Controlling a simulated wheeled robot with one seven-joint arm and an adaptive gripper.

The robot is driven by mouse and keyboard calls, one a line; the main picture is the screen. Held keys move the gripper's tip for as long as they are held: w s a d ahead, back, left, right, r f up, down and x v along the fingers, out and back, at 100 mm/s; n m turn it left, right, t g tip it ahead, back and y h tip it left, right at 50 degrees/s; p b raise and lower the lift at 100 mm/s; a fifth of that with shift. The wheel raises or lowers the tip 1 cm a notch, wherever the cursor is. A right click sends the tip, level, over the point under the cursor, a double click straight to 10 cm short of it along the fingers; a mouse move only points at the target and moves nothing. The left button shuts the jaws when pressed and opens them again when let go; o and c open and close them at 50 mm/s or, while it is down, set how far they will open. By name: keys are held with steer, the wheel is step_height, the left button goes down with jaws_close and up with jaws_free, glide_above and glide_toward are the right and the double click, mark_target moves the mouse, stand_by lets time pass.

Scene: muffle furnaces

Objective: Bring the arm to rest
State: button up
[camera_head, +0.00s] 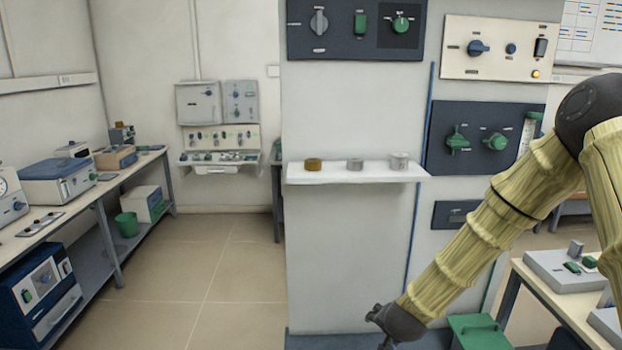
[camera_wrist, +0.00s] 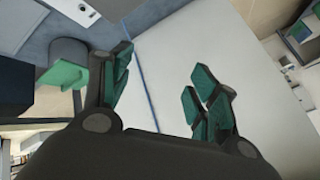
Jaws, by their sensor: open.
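My arm enters the head view from the right and slants down to the left, in front of the pillar with the control panels. Its lower end reaches the bottom of that view, where the fingers are cut off. In the wrist view my gripper (camera_wrist: 160,88) is open, with its green-padded fingers spread apart and nothing between them. Behind the fingers is a pale flat surface with a blue line beside it.
A white shelf (camera_head: 300,175) on the pillar holds a brown piece (camera_head: 313,164) and two grey pieces. A green box (camera_head: 480,334) stands low by my arm. A bench (camera_head: 560,312) with devices is at the right. The floor (camera_head: 235,262) at centre left is clear.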

steer(key=s+d+f+n+g+b, duration=0.15)
steer(key=s+f+n+g, duration=0.3)
steer(key=s+f, duration=1.7)
steer(key=s+f+n+g+b, duration=0.1)
steer(key=s+f+n+g, duration=0.1)
steer(key=s, duration=0.9)
steer(key=s+d+f+n+g+b, duration=0.1)
steer(key=s+f, duration=0.4)
steer(key=s, duration=0.7)
steer(key=shift+d+f+n+g, duration=0.2)
steer(key=shift+n+g, duration=0.15)
steer(key=shift+n, duration=0.3)
